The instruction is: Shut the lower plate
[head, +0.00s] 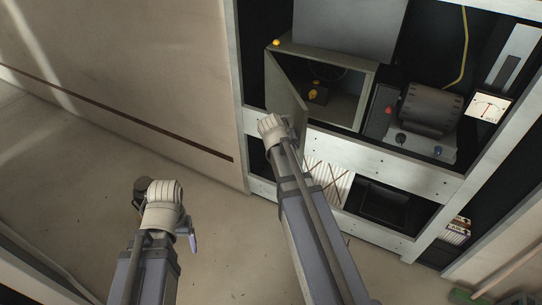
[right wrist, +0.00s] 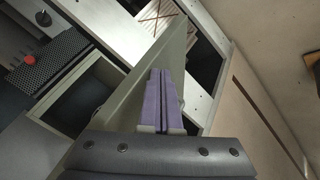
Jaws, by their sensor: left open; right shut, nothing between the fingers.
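The lower plate, an olive-grey hinged door (head: 285,95), stands swung open at the left side of a box-like compartment (head: 345,115) in the rack. In the right wrist view the plate (right wrist: 165,55) rises behind my right gripper (right wrist: 167,85). That gripper's purple fingers are shut together with nothing between them. They overlap the plate's face in the picture; I cannot tell whether they touch it. In the head view my right wrist covers the plate's lower end and hides the fingers. My left gripper (head: 192,236) hangs low over the floor, away from the rack, mostly hidden by its wrist.
A yellow knob (head: 276,43) sits at the compartment's top left. To its right are a dark ribbed unit (head: 430,108) and a white dial meter (head: 487,107). A pale rail (head: 385,165) runs below. A beige wall panel (head: 130,75) stands left; the floor there is clear.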

